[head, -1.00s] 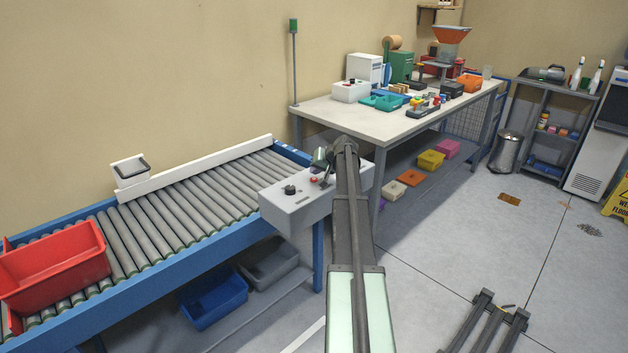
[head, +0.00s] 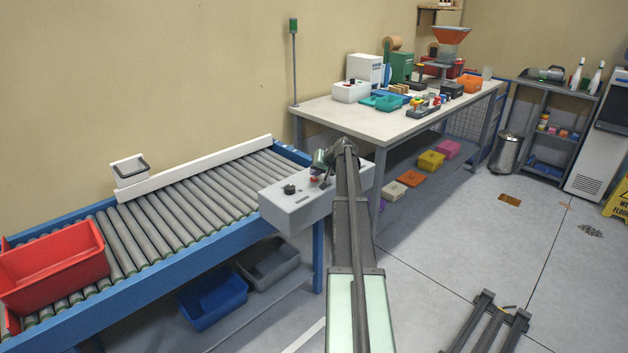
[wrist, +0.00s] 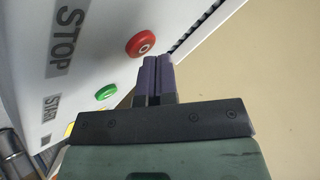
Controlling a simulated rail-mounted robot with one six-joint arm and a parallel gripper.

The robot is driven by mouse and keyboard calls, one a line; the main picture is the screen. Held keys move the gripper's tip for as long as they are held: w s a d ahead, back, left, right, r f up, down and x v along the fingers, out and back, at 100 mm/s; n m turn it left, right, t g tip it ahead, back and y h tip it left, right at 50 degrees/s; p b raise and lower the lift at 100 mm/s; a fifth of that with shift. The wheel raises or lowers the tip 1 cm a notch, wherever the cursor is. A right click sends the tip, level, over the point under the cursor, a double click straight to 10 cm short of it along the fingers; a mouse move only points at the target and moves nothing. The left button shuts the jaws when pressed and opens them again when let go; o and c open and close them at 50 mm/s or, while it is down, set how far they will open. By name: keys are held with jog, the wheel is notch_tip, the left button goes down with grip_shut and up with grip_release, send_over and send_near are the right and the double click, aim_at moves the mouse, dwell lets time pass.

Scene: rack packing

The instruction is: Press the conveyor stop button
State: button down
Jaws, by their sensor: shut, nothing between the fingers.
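The control box (head: 290,210) is a pale grey box at the right end of the conveyor. In the wrist view its face carries a red round stop button (wrist: 140,44) next to a STOP label (wrist: 66,42). A green button (wrist: 106,92) sits by the START label (wrist: 47,107). My gripper (wrist: 158,60) is shut and empty; its purple-grey fingertips appear just beside the red button, and I cannot tell whether they touch it. In the head view my gripper (head: 318,180) is over the box, partly hidden by my arm.
The roller conveyor (head: 190,208) holds a red bin (head: 55,270) at its left end. A workbench (head: 375,118) with several items stands behind the box. Blue (head: 212,302) and grey bins (head: 268,265) lie beneath the conveyor.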

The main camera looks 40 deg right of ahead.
jog(key=shift+f+b, duration=0.35)
jog(key=shift+r, duration=0.15)
dwell(0.3)
jog(key=shift+r+p, duration=0.65)
jog(key=shift+p, duration=0.2)
notch_tip(320, 180, up, 5)
jog(key=p, duration=0.5)
jog(key=shift+r, duration=0.15)
